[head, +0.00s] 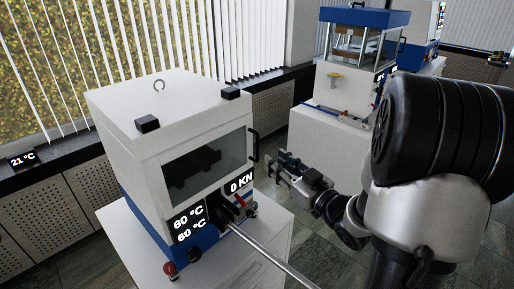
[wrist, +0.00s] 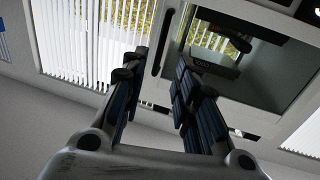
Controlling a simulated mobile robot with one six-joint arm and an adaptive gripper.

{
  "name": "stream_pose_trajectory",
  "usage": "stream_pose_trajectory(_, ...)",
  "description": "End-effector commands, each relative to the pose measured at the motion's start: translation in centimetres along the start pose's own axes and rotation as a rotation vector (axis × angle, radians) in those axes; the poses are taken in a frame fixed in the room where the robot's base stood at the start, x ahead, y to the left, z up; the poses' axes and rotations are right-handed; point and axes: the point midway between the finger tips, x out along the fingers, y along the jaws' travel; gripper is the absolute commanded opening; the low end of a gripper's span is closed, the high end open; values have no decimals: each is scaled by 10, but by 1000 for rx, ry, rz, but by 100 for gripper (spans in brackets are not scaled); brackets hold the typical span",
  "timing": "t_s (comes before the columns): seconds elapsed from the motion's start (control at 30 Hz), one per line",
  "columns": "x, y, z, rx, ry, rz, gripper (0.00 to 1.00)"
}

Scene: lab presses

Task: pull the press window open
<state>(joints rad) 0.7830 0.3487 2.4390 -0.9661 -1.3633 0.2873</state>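The near white and blue press has a dark glass window (head: 205,162) in its front, which looks shut and flush. A black upright handle (head: 254,145) stands on the window's right edge. In the wrist view the window (wrist: 265,72) fills the upper right, and the handle (wrist: 163,42) shows as a dark bar ahead of the fingers. My gripper (head: 283,165) is to the right of the handle in the head view, apart from it. In the wrist view my gripper (wrist: 157,80) has its fingers spread with nothing between them.
A metal bar (head: 262,252) sticks out from the press front below the window. Red and dark knobs (head: 170,268) sit low on the front. A second press (head: 350,60) on a white cabinet stands behind. Blinds and a window line the left wall. Grey floor is open between the cabinets.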

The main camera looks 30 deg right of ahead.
Motion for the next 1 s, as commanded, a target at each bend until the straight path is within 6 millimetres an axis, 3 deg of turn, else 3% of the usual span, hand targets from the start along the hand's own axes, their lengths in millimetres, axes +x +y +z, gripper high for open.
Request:
stream_pose_trajectory(0.3, 69, -1, 0, -2, 2, -2, 28)
stream_pose_trajectory(0.5, 94, 0, 0, -1, 1, 0, 28)
stream_pose_trajectory(0.9, 102, 0, 0, 0, 0, 2, 28)
stream_pose_trajectory(1.0, 102, 0, 0, -1, 0, 2, 22)
